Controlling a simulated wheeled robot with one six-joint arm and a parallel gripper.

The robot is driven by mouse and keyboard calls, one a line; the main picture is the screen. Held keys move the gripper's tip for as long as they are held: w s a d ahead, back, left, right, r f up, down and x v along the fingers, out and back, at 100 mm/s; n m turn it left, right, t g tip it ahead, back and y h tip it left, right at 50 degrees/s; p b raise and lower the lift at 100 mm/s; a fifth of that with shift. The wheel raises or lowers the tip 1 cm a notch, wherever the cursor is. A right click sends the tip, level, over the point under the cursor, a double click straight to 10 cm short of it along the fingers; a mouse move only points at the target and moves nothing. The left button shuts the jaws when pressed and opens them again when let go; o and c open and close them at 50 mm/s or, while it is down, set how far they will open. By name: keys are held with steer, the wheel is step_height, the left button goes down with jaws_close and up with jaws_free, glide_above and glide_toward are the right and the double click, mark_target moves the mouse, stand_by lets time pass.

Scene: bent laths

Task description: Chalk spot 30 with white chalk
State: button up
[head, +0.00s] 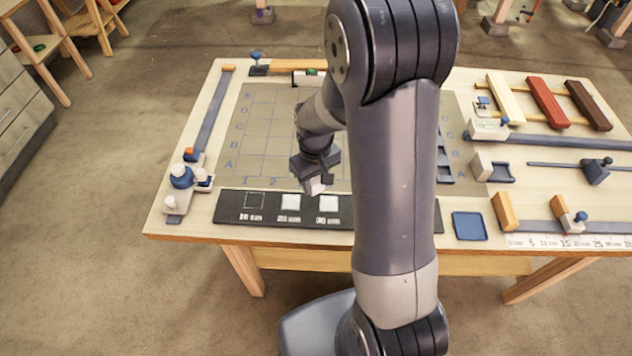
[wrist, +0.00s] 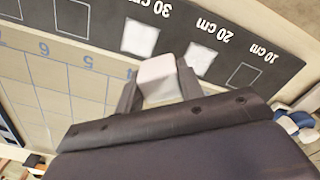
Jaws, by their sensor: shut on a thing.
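My gripper (head: 315,172) is shut on a white chalk block (wrist: 157,76), which also shows in the head view (head: 314,187). The black strip (head: 269,219) lies along the table's near edge. Its spot 30 (wrist: 140,38) is a white-filled square, and it shows in the head view (head: 328,203) just right of and below the chalk. Spot 20 (head: 290,202) is also white. Spot 10 (head: 254,200) is a bare outline on black. The chalk appears close to spot 30; I cannot tell whether it touches the strip. My arm hides the strip's right part in the head view.
A grey gridded mat (head: 243,110) lies behind the strip. A blue tray (head: 469,226) sits to the right. Blue-topped fixtures (head: 182,177) stand at the left. White, red (head: 547,102) and brown bars lie at the back right. A ruler (head: 560,240) runs along the right front edge.

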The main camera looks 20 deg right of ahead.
steer(key=shift+r+p, duration=0.7)
steer(key=shift+r, duration=0.65)
